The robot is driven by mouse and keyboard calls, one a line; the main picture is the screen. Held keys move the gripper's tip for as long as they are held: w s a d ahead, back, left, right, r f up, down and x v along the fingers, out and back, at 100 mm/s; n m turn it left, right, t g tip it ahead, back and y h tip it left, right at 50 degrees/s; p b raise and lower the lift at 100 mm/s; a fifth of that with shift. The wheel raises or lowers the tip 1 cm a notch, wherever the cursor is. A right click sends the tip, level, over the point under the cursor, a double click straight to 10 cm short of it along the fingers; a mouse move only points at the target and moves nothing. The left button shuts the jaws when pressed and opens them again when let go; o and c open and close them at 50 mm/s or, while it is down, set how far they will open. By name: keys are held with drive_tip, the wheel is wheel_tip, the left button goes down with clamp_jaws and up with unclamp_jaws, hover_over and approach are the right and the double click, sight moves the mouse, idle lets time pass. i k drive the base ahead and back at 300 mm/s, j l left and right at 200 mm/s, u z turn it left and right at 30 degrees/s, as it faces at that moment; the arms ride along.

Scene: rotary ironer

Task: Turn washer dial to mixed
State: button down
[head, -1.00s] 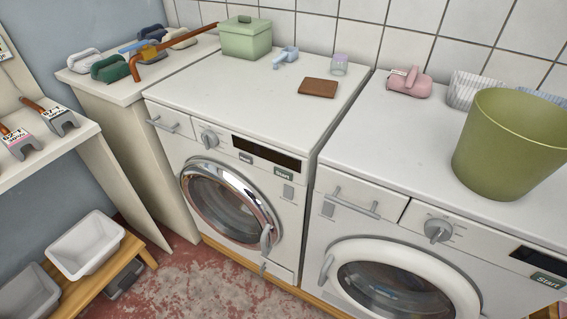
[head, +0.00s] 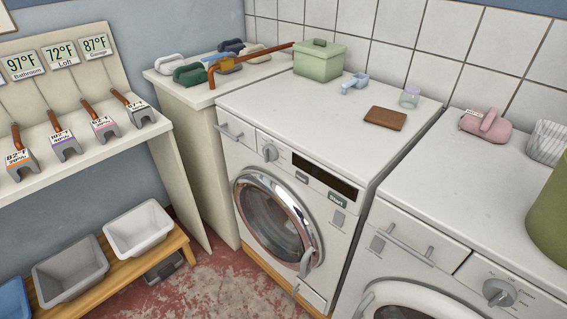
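Two white front-loading washers stand side by side in the head view. The left washer (head: 290,105) has a grey dial (head: 270,152) left of its dark display (head: 325,177), and a chrome-ringed door (head: 275,222) that is shut. The right washer (head: 440,180) has a larger grey dial (head: 499,292) near the lower right. The dial markings are too small to read, so I cannot tell either setting. A Start button (head: 337,200) shows on the left washer. My gripper is not in view.
A green lidded box (head: 319,61), a blue scoop (head: 355,83), a brown wallet-like item (head: 385,118) and a jar (head: 410,96) stand on the left washer. A pink item (head: 485,126) lies on the right one. A bench with tubs (head: 137,229) stands left. Red floor (head: 200,285) lies in front.

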sight(271, 154)
drive_tip(key=i+j, duration=0.25)
drive_tip(key=j, duration=0.2)
drive_tip(key=i+j+u, duration=0.1)
drive_tip(key=i+j, duration=0.15)
drive_tip(key=j, duration=0.2)
drive_tip(key=i+j, duration=0.3)
drive_tip(key=j, duration=0.15)
drive_tip(key=i+j+u, duration=0.15)
drive_tip(key=j, duration=0.25)
drive_tip(key=i, duration=0.1)
